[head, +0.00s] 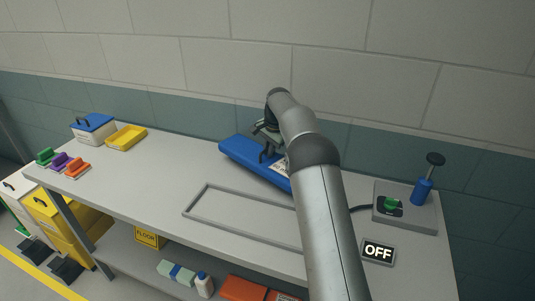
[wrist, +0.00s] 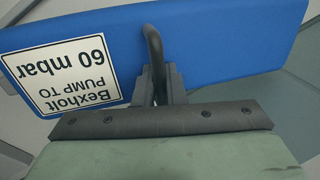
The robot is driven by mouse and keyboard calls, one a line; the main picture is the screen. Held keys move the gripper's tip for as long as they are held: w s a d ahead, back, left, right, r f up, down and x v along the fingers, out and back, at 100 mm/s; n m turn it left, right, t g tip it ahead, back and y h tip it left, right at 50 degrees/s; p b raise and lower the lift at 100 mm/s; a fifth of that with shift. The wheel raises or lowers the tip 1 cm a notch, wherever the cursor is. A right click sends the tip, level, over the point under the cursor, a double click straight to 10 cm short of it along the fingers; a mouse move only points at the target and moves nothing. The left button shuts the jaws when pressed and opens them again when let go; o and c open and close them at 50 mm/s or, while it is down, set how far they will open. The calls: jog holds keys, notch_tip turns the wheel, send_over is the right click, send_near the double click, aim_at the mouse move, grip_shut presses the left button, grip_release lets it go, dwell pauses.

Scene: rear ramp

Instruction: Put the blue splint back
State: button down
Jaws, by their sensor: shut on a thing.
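The blue splint (head: 240,150) is a long blue slab with a white label and a dark handle. It is at the back middle of the bench, partly hidden behind my arm in the head view. In the wrist view the splint (wrist: 210,45) fills the top, and its label reads "Bexholt PUMP TO 60 mbar". My gripper (wrist: 157,85) is shut on the splint's dark handle; it also shows in the head view (head: 267,150). I cannot tell whether the splint touches the bench. A grey rectangular raised outline (head: 222,222) lies empty in front of it, partly hidden by my arm.
A grey unit (head: 412,222) with a green knob and a blue pump (head: 422,190) stands at right, near an OFF sign (head: 378,251). At left are a blue-lidded box (head: 93,130), a yellow tray (head: 126,138) and coloured blocks (head: 62,163). A block wall (head: 200,112) rises behind.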

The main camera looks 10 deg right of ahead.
aim_at(273, 158)
jog(key=shift+w+f, duration=0.55)
jog(key=shift+s+p+x, duration=0.15)
jog(key=shift+p+x, duration=0.05)
jog(key=shift+x, duration=0.55)
jog(key=shift+s+p+x, duration=0.1)
jog(key=shift+p+x, duration=0.1)
jog(key=shift+x, duration=0.55)
jog(key=c, duration=1.5)
grip_release()
jog(key=shift+d+f, duration=0.15)
jog(key=shift+d, duration=0.05)
jog(key=b+v, duration=0.2)
jog(key=v, duration=1)
jog(key=s+a+r+n, duration=0.25)
jog(key=s+r, duration=0.35)
jog(key=s, duration=0.5)
jog(key=s+f+n, duration=0.2)
jog(key=s+f, duration=0.1)
jog(key=s, duration=1)
jog(key=s+a+f+n+h, duration=0.1)
jog(key=s+f+n, duration=0.1)
jog(key=s, duration=1.1)
jog(key=s+f+n+g, duration=0.1)
jog(key=s+f+n, duration=0.2)
jog(key=s, duration=0.9)
jog(key=shift+s+a+f+n, duration=0.25)
jog(key=shift+s+f+n, duration=0.15)
jog(key=shift+n, duration=0.35)
